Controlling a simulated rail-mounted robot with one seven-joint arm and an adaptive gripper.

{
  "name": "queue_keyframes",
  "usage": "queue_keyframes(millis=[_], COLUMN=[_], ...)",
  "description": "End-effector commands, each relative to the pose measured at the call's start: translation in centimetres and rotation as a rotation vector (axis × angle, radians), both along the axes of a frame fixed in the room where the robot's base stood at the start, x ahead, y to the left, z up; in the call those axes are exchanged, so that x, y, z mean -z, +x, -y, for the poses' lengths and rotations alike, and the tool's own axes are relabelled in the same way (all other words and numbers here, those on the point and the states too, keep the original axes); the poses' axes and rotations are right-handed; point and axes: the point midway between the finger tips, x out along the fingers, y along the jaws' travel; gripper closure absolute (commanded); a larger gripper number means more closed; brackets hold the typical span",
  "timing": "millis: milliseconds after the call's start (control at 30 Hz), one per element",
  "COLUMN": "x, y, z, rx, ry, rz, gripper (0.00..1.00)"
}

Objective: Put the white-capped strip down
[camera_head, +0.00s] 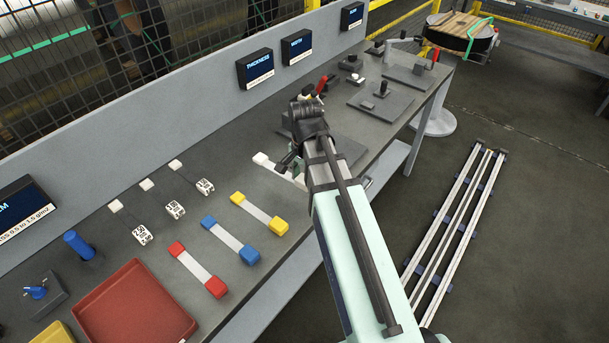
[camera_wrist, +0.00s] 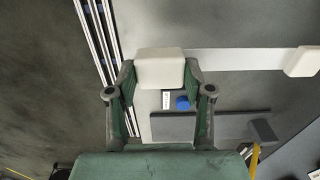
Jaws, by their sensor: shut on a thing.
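The white-capped strip (camera_wrist: 240,59) is a pale flat strip with a white block on each end. In the wrist view my gripper (camera_wrist: 160,72) is shut on its near cap (camera_wrist: 160,67), with a finger on either side. The far cap (camera_wrist: 303,61) is free, at the right edge. In the head view the far cap (camera_head: 262,158) shows left of my gripper (camera_head: 291,166), over the grey bench (camera_head: 240,175). My arm hides much of the strip there. I cannot tell whether the strip touches the bench.
Yellow-capped (camera_head: 260,213), blue-capped (camera_head: 230,241) and red-capped (camera_head: 198,270) strips lie on the bench to the left. White labelled tags (camera_head: 175,209) lie behind them. A red tray (camera_head: 135,305) stands at the near left. Gauge fixtures (camera_head: 380,100) stand further along the bench.

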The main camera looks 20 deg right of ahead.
Motion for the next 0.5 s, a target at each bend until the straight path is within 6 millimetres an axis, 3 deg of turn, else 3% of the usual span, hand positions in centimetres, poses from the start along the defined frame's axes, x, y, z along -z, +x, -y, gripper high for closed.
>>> queue_keyframes(millis=[500], x=[4.6], y=[-0.1], z=[0.0], rx=[0.000], ry=[0.000], rz=[-0.001], gripper=[0.88])
